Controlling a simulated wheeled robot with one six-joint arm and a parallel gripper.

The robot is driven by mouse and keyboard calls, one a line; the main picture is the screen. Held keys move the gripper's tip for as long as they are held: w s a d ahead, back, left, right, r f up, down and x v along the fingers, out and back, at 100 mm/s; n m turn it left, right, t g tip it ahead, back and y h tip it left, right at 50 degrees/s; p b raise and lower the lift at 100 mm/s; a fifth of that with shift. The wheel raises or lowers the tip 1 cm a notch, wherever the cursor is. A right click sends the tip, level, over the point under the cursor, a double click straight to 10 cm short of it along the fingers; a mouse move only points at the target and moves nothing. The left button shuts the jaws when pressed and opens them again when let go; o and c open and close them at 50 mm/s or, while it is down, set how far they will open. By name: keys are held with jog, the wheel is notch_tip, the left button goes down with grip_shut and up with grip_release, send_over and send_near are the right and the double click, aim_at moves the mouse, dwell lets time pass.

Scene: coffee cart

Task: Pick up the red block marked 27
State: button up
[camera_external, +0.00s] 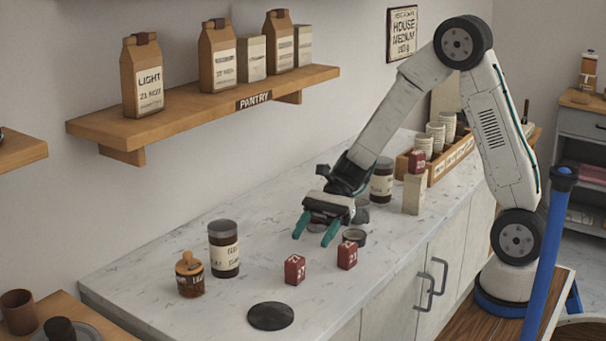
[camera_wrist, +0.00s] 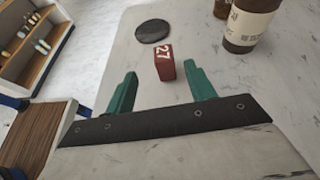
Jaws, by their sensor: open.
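The red block marked 27 (camera_wrist: 165,63) stands on the counter in the wrist view, its white number readable. It lies beyond my fingertips, roughly between them, and touches neither. In the external view it appears to be the red block (camera_external: 294,269) nearer the black disc; the number is too small to be sure. A second red block (camera_external: 347,254) stands to its right, and a third (camera_external: 416,161) sits on a pale box farther back. My gripper (camera_external: 314,236) is open and empty, above the counter behind the two front blocks. Its two green fingers also show in the wrist view (camera_wrist: 160,91).
A black disc (camera_external: 270,316) lies flat in front. A dark labelled jar (camera_external: 224,248) and a small jar with a wooden lid (camera_external: 190,274) stand left. A low dark-rimmed dish (camera_external: 354,237) is close behind the second block. The pantry shelf (camera_external: 210,104) overhangs the back wall.

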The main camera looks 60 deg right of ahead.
aim_at(296, 258)
jog(key=shift+w+a+f, duration=0.15)
jog(key=shift+a+f, duration=0.1)
jog(key=x, duration=0.7)
jog(key=shift+w+a+f, duration=0.1)
jog(key=shift+a+f, duration=0.1)
jog(key=c, duration=1.1)
